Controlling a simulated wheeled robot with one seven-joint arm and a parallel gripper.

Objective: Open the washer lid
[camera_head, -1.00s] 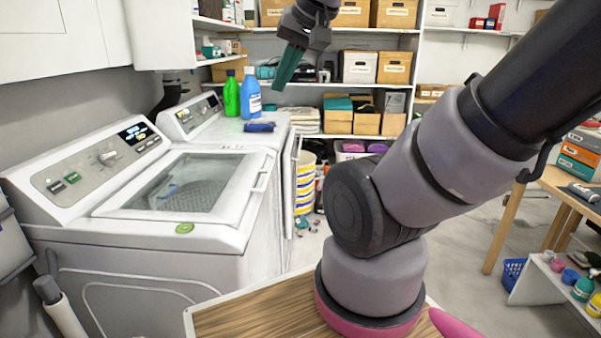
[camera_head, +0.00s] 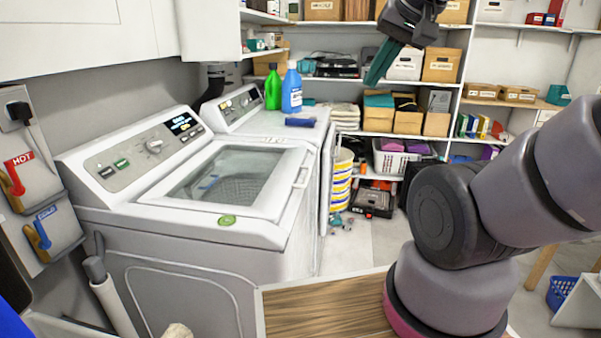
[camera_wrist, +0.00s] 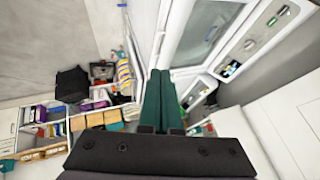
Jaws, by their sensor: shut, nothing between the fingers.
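The white top-load washer (camera_head: 130,235) stands at the left in the head view. Its glass-windowed lid (camera_head: 154,195) lies closed, with a small handle (camera_head: 302,178) on the lid's right edge. The lid also shows at the top of the wrist view (camera_wrist: 171,45). My gripper (camera_head: 371,80), with teal fingers, is high in the air, right of and well apart from the lid in the head view. In the wrist view its fingers (camera_wrist: 161,73) lie side by side, shut and empty, pointing towards the gap beside the washer.
A second white machine (camera_head: 262,122) stands behind the washer, with a green bottle (camera_head: 273,90), a blue bottle (camera_head: 291,92) and a dark blue item (camera_head: 300,122) on top. Loaded shelves fill the back wall. A wooden tabletop (camera_head: 325,309) is in front. Floor shows beyond it.

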